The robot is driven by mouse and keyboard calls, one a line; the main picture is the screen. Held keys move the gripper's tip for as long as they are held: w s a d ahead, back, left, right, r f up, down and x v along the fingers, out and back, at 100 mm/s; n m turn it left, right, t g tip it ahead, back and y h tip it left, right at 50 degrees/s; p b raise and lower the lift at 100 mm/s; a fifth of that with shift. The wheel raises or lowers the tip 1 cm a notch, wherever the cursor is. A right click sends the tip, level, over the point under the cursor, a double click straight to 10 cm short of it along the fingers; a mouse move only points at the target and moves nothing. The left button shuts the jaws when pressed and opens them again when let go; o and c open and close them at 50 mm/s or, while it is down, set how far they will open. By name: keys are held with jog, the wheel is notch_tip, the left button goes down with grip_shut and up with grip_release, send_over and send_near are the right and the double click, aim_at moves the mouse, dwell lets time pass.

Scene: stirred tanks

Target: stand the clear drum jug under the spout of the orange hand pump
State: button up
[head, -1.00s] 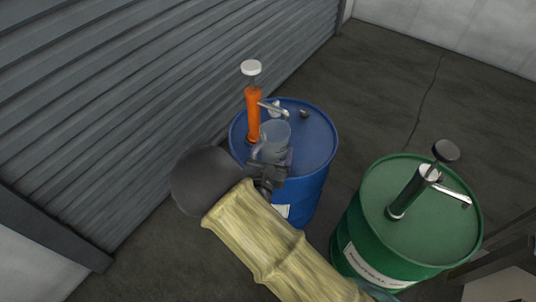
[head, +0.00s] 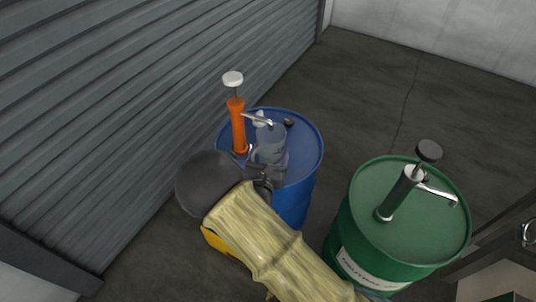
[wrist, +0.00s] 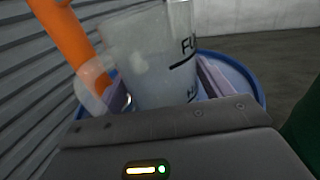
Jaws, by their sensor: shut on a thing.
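The clear drum jug (head: 270,146) is over the top of the blue drum (head: 300,150), next to the orange hand pump (head: 238,127). The pump's metal spout (head: 258,119) reaches right, toward the jug's top. My gripper (head: 268,170) is shut on the jug. In the wrist view the jug (wrist: 150,60) stands nearly upright between the fingers, with dark marks on its side, and the orange pump (wrist: 66,32) leans past its left. The jug's base is hidden, so I cannot tell whether it touches the drum lid.
A green drum (head: 400,235) with a dark green pump (head: 400,195) stands to the right. A grey ribbed shutter (head: 130,100) rises close behind the blue drum on the left. Open floor (head: 370,80) lies beyond the drums.

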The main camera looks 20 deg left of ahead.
jog(key=shift+f+b, duration=0.35)
jog(key=shift+f, duration=0.2)
dwell(0.6)
jog(key=o, duration=1)
jog(key=v, duration=1.7)
jog(key=shift+s, duration=0.25)
